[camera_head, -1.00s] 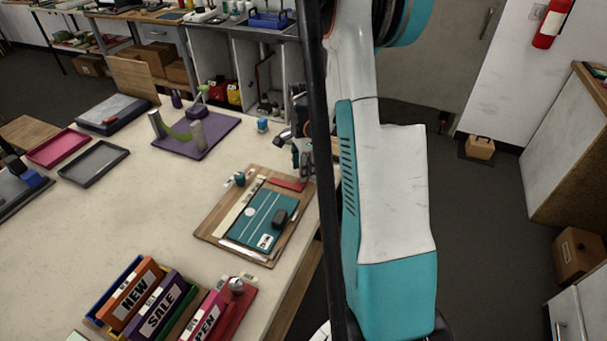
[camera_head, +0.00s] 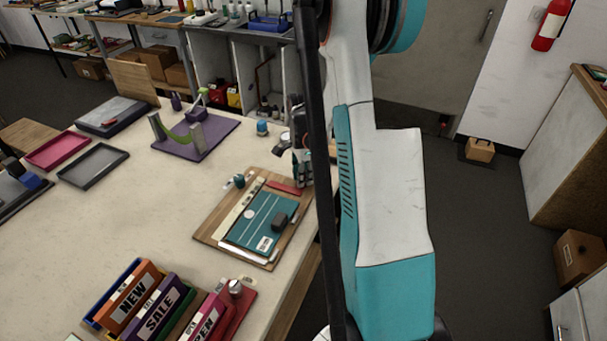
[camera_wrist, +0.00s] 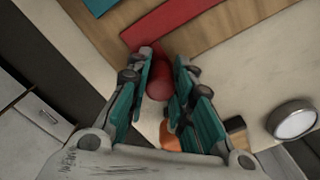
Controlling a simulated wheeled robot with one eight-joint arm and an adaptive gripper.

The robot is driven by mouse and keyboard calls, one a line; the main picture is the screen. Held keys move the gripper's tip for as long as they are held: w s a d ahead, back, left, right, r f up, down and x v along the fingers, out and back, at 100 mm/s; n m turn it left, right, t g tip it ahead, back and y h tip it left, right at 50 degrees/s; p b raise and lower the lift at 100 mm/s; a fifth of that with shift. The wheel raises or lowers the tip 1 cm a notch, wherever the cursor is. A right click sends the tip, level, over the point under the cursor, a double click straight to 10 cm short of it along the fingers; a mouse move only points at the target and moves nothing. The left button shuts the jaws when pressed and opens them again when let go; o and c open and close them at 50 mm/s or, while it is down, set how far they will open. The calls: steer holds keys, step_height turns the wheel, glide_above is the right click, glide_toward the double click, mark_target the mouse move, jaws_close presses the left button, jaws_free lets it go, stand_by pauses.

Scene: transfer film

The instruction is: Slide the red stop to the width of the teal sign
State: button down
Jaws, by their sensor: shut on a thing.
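The red stop (camera_head: 285,187) is a flat bar across the wooden board (camera_head: 213,228), at its far right end. In the wrist view the bar (camera_wrist: 190,22) runs diagonally, with a round red knob (camera_wrist: 160,82) at its near end. My gripper (camera_wrist: 162,85) is shut on that knob, one finger on each side. In the head view my gripper (camera_head: 302,172) is partly hidden by a dark upright. Any gap between stop and sign is hard to judge.
A pale strip (camera_head: 240,207) runs along the board's left side. A purple stand (camera_head: 220,137) is beyond the board, and upright signs (camera_head: 160,310) are at the front.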

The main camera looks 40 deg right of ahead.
steer(key=a, duration=0.1)
steer(key=s+a, duration=0.1)
steer(key=shift+a, duration=0.4)
steer(key=c, duration=1.4)
jaws_free()
steer(key=shift+o, duration=0.2)
steer(key=shift+r, duration=0.1)
step_height(320, 180, up, 12)
